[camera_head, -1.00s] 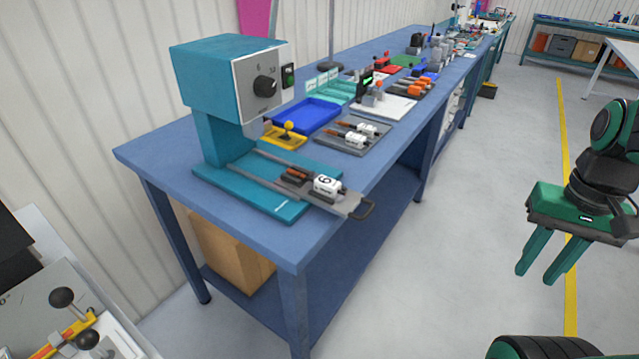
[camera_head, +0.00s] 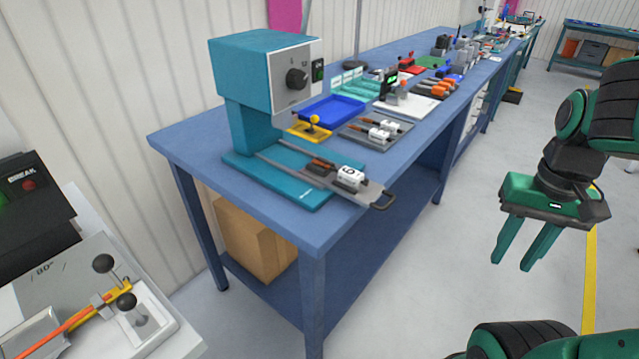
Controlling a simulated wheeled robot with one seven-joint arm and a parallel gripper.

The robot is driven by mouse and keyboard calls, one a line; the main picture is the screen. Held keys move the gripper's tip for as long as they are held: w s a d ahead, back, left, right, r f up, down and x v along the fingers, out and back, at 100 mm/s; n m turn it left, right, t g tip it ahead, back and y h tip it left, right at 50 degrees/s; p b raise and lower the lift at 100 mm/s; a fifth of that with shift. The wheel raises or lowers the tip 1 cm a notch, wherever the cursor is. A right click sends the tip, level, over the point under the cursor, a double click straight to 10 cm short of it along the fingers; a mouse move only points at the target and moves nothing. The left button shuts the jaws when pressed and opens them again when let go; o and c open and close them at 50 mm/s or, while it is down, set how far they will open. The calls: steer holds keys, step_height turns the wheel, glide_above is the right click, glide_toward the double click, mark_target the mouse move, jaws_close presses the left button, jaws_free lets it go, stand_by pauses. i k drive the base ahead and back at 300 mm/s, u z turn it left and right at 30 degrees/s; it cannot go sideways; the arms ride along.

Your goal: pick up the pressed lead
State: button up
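The lead that appears to be the pressed one, with a white body marked 6 (camera_head: 349,177) and a brown-and-black end (camera_head: 319,165), lies on the grey sliding tray (camera_head: 372,192) of the teal press (camera_head: 243,78). The tray sticks out toward the bench's front edge and has a dark handle. Similar leads (camera_head: 377,129) lie on a grey tray behind the press. My gripper (camera_head: 514,252) hangs at the right over the floor, fingers down and apart, with nothing between them. It is well away from the press.
The blue bench (camera_head: 310,237) runs to the back right with a blue bin (camera_head: 332,111), a yellow fixture (camera_head: 310,129) and many small parts. A cardboard box (camera_head: 252,240) sits beneath. A grey machine (camera_head: 70,290) stands at lower left. The floor between bench and gripper is clear.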

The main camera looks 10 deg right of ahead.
mark_target(346, 176)
steer(key=u, duration=0.7)
steer(key=k, duration=1.9)
steer(key=z, duration=1)
steer(key=i, duration=1.65)
